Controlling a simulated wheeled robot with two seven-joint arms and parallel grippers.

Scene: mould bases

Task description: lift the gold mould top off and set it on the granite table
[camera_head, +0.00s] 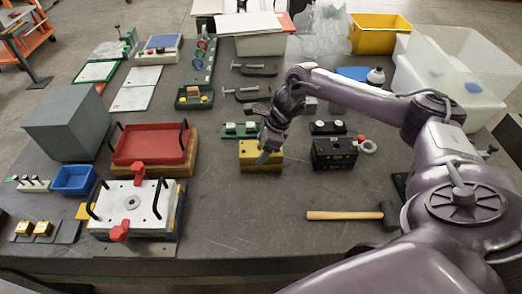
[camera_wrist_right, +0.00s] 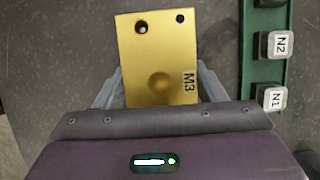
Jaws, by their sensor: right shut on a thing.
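The gold mould top (camera_head: 249,156) is a yellow block on the middle of the dark granite table (camera_head: 225,215). In the right wrist view the gold mould top (camera_wrist_right: 155,50) shows holes, a round dimple and the mark M3. My right gripper (camera_head: 265,153) reaches down over it from the right. In the wrist view my right gripper (camera_wrist_right: 160,85) has one finger on each side of the block and is shut on it. I cannot tell whether a gap separates it from what is beneath; any base is hidden. My left gripper is not in view.
A green strip with labelled blocks (camera_head: 228,130) lies just behind the gold block. A black mould block (camera_head: 334,154) stands to its right. A mallet (camera_head: 345,215) lies in front right. A white-topped mould (camera_head: 133,205) stands front left. The table in front of the gold block is bare.

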